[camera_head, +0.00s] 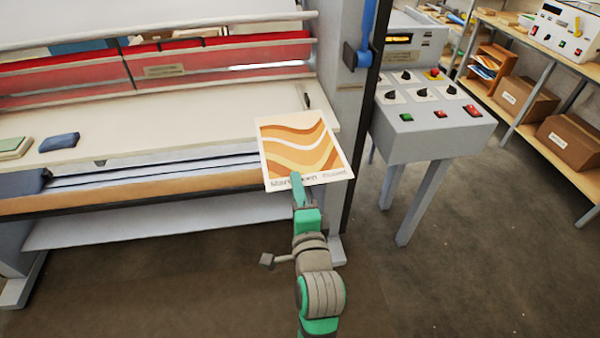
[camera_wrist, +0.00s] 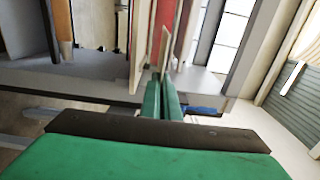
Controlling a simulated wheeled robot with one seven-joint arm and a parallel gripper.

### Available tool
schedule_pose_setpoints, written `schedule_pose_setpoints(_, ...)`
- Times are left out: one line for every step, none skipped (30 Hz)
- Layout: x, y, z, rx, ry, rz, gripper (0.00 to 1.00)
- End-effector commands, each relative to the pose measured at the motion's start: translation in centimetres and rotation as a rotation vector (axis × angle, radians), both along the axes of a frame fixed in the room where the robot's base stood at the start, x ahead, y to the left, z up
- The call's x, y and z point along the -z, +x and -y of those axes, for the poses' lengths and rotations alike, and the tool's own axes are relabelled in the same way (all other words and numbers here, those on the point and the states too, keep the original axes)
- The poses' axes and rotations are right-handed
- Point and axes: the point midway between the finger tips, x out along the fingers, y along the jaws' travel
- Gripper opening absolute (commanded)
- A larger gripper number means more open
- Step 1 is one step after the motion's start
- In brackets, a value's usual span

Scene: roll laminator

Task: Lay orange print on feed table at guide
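The orange print (camera_head: 303,145) is a sheet with wavy orange and cream bands and a white caption strip. My gripper (camera_head: 297,180) is shut on its lower edge and holds it out over the front right end of the feed table. The print shows edge-on in the wrist view (camera_wrist: 166,50), between my green fingers (camera_wrist: 163,95). The feed table (camera_head: 190,133) is a cream surface in front of the red rollers. A small dark piece (camera_head: 307,101) stands at its right end; I cannot tell if it is the guide. The print hides the table's front right corner.
A blue cloth (camera_head: 59,142) and a pale green pad (camera_head: 14,147) lie on the table's left part. A grey upright (camera_head: 343,110) closes the right side. A control console (camera_head: 432,128) with buttons stands further right. The table's middle is clear.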

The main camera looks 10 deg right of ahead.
Motion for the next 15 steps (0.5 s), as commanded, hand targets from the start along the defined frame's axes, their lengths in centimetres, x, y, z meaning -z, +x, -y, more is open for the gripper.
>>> schedule_pose_setpoints(0.9, -0.1, -0.1, 0.0, 0.001, -0.005, 0.0)
schedule_pose_setpoints(1.7, -0.2, -0.3, 0.0, 0.001, -0.007, 0.0)
schedule_pose_setpoints(2.7, -0.3, -0.4, -0.001, 0.002, -0.008, 0.0)
schedule_pose_setpoints(3.4, -0.4, -0.5, -0.001, 0.002, -0.007, 0.0)
schedule_pose_setpoints(4.1, -0.5, -0.7, -0.001, 0.002, -0.008, 0.0)
schedule_pose_setpoints(5.6, -0.7, -1.0, -0.002, 0.003, -0.01, 0.0)
schedule_pose_setpoints(6.6, -0.8, -1.2, -0.002, 0.003, -0.01, 0.0)
schedule_pose_setpoints(7.7, -1.0, -1.4, -0.002, 0.004, -0.011, 0.0)
schedule_pose_setpoints(9.4, -1.2, -1.7, -0.002, 0.002, -0.013, 0.0)
schedule_pose_setpoints(10.6, -1.4, -1.9, -0.001, 0.003, -0.012, 0.0)
schedule_pose_setpoints(11.9, -1.5, -2.1, -0.003, 0.003, -0.012, 0.0)
schedule_pose_setpoints(13.7, -1.8, -2.5, -0.003, 0.004, -0.013, 0.0)
schedule_pose_setpoints(14.8, -1.8, -2.7, -0.004, 0.002, -0.011, 0.0)
schedule_pose_setpoints(16.0, -2.0, -2.9, -0.004, 0.004, -0.012, 0.0)
schedule_pose_setpoints(17.5, -2.1, -3.2, -0.005, 0.003, -0.011, 0.0)
